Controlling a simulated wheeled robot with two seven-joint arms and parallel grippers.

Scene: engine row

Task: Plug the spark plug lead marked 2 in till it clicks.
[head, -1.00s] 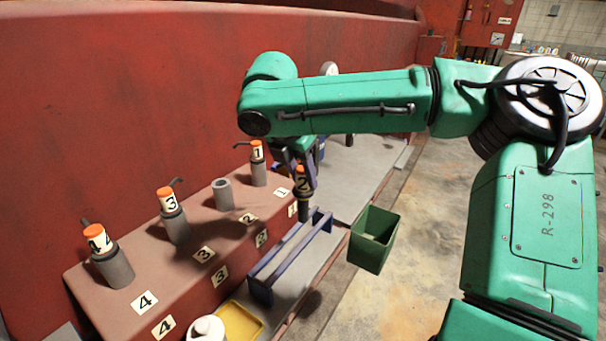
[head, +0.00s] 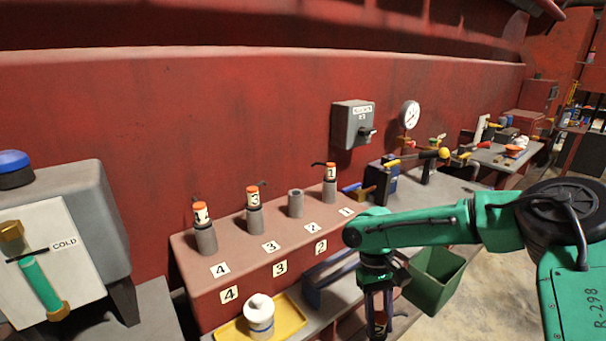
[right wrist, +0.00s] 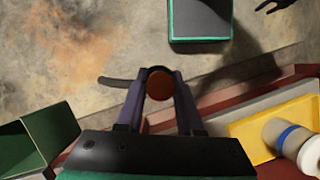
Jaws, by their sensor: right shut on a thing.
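My right gripper (head: 378,318) is shut on the lead marked 2 (head: 380,323), low in the head view, in front of the red engine block (head: 215,275). In the right wrist view its orange-brown round top (right wrist: 160,84) sits between the two fingers, with a dark cable stub pointing left. The lead's lower end is hidden. The bare grey plug post 2 (head: 296,204) stands open between the posts with leads 3 (head: 253,197) and 1 (head: 331,173). Lead 4 (head: 200,214) caps the leftmost post. My left gripper is not in the head view.
A green bin (head: 436,281) stands at right. A grey switch box (head: 352,124) is on the red wall. Above post 2 is clear.

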